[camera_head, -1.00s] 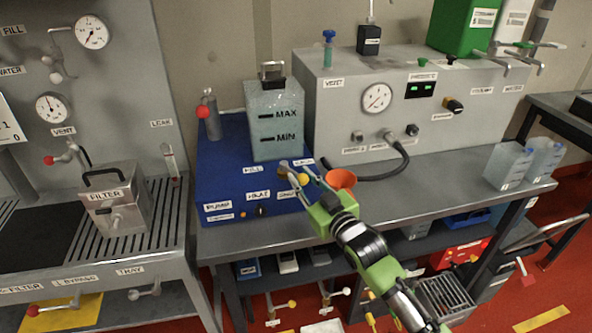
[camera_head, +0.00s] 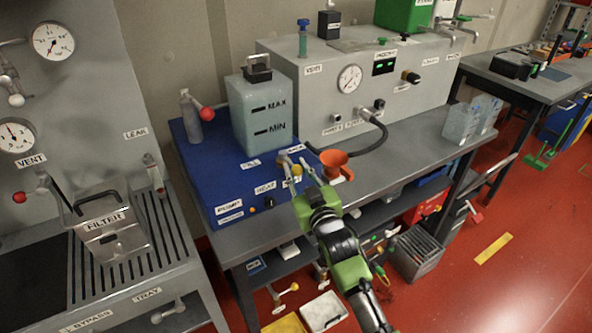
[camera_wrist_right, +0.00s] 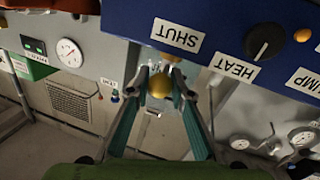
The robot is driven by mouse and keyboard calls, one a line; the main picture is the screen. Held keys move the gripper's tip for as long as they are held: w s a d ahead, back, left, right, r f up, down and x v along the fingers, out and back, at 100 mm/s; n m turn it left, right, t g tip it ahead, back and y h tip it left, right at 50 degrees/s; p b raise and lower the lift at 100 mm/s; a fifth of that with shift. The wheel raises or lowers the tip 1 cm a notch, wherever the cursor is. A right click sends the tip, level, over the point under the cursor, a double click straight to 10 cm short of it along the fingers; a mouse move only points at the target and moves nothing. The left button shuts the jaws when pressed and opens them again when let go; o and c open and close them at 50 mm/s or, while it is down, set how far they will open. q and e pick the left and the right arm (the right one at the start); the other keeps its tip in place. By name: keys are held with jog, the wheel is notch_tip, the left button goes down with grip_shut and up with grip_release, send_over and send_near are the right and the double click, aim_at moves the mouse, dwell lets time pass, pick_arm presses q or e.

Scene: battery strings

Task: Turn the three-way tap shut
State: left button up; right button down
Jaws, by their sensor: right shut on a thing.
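The three-way tap sits on the front of the blue unit (camera_head: 190,152), and its lever ends in a yellow ball (camera_head: 296,170). In the right wrist view the yellow ball (camera_wrist_right: 160,86) shows between my fingertips, close to the SHUT label (camera_wrist_right: 177,37). My right gripper (camera_head: 300,168) is shut on this ball end of the lever. It hides part of the tap in the head view, and I cannot tell the lever's exact angle. My left gripper is not in view.
A tank marked MAX and MIN (camera_head: 260,112) stands on the blue unit. A black hose (camera_head: 372,148) curves behind the funnel. The filter station (camera_head: 105,236) is at the left.

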jog(key=c, duration=1.8)
grip_release()
jog(key=shift+a, duration=0.15)
jog(key=shift+s+d, duration=0.25)
jog(key=shift+s, duration=0.25)
jog(key=v, duration=1.1)
jog(key=shift+a, duration=0.1)
